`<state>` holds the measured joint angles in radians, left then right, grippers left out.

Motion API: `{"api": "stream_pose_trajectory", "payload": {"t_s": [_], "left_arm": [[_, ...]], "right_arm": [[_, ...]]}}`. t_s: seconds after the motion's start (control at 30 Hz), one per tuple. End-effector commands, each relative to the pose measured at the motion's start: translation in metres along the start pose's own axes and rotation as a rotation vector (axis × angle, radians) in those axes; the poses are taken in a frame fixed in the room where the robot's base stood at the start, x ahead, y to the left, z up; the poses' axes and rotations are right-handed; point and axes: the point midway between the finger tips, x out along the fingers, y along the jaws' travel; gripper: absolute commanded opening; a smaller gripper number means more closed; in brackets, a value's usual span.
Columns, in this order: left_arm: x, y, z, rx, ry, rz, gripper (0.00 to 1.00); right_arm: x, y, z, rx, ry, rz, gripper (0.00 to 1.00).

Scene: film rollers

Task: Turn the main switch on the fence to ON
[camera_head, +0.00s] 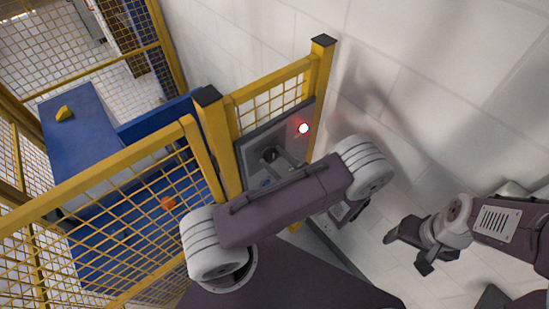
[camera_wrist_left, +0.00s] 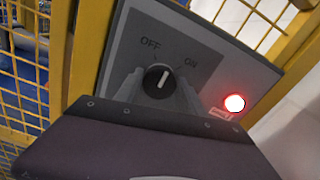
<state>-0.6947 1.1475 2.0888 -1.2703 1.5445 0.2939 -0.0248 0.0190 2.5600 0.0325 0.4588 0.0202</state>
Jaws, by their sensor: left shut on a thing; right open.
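The main switch is a round black knob (camera_wrist_left: 158,81) with a white pointer line, on a grey panel (camera_wrist_left: 206,52) fixed to the yellow fence. The labels OFF and ON are printed above it. The pointer leans up and right, between the two labels. My left gripper (camera_wrist_left: 157,92) has a grey finger on each side of the knob and is shut on it. In the head view the knob (camera_head: 270,154) shows just above my left arm, which hides part of the panel. My right gripper (camera_head: 408,252) is open and empty, away from the panel at the right.
A red lamp (camera_head: 303,128) glows on the panel's right side. Yellow mesh fence (camera_head: 110,185) runs to the left, with a blue machine (camera_head: 75,130) behind it. A white wall (camera_head: 440,80) stands behind the panel and to the right. Pale floor is clear near my right gripper.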

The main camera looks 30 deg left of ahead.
Motion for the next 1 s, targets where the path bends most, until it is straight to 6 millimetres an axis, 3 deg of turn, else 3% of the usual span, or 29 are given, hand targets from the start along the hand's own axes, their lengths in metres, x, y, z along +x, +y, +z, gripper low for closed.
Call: {"api": "stream_pose_trajectory", "payload": {"t_s": [0.5,1.0], "left_arm": [[0.0001,-0.0006,-0.0024,0.430,0.008,0.002,0.06],[0.0001,-0.0007,-0.0035,0.600,0.008,0.002,0.06]], "right_arm": [[-0.0088,-0.0002,-0.0009,0.000,0.000,0.000,0.71],[-0.0114,-0.0002,-0.0012,0.000,0.000,0.000,0.71]]}}
